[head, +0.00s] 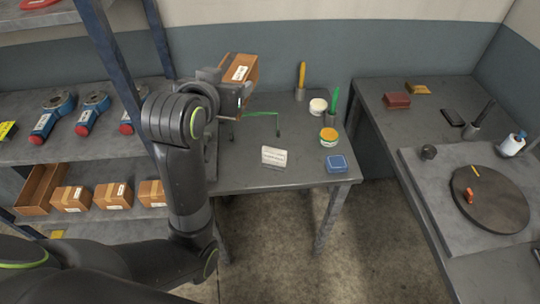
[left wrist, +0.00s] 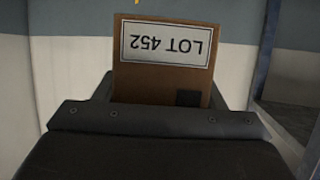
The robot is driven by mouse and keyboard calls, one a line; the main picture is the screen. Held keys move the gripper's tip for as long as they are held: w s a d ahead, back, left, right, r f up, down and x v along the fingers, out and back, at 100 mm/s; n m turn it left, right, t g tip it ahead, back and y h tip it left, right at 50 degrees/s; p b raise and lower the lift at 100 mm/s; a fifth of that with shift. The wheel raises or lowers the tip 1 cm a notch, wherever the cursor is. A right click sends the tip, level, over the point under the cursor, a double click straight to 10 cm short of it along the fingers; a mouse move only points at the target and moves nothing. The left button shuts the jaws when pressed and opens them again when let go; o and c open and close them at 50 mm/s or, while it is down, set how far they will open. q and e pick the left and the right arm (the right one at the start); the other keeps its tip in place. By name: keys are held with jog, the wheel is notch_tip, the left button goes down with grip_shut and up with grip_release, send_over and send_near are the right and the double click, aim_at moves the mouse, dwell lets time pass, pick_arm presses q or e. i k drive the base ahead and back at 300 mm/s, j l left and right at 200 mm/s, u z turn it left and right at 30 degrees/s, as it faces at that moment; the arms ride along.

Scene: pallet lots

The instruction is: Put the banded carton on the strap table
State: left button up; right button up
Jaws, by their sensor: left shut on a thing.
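My left gripper (head: 240,92) is shut on a brown carton (head: 243,69), held up over the back left of the middle grey table (head: 245,180). The carton also fills the middle of the left wrist view (left wrist: 160,75), with a white label reading LOT 452 upside down and a small dark square. No band shows on its visible faces. A thin green strap-like thing (head: 262,113) shows beside the gripper over this table. The gripper's fingertips are mostly hidden by the arm. My right gripper is not in view.
The middle table holds a white card (head: 273,156), a blue box (head: 337,163), tubs and upright tools. The left shelves hold blue tools and several cartons (head: 113,196). The right table (head: 385,120) carries a round dark turntable (head: 490,200). Floor (head: 375,240) is clear between tables.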

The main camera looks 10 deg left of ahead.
aim_at(242, 166)
jog(key=j+z, duration=0.15)
jog(key=z, duration=1.3)
jog(key=k+j+z, duration=0.1)
jog(key=k+j, duration=0.4)
jog(key=j, duration=0.15)
jog(key=k+j, duration=0.5)
jog(key=j+z, duration=0.05)
jog(key=j, duration=0.05)
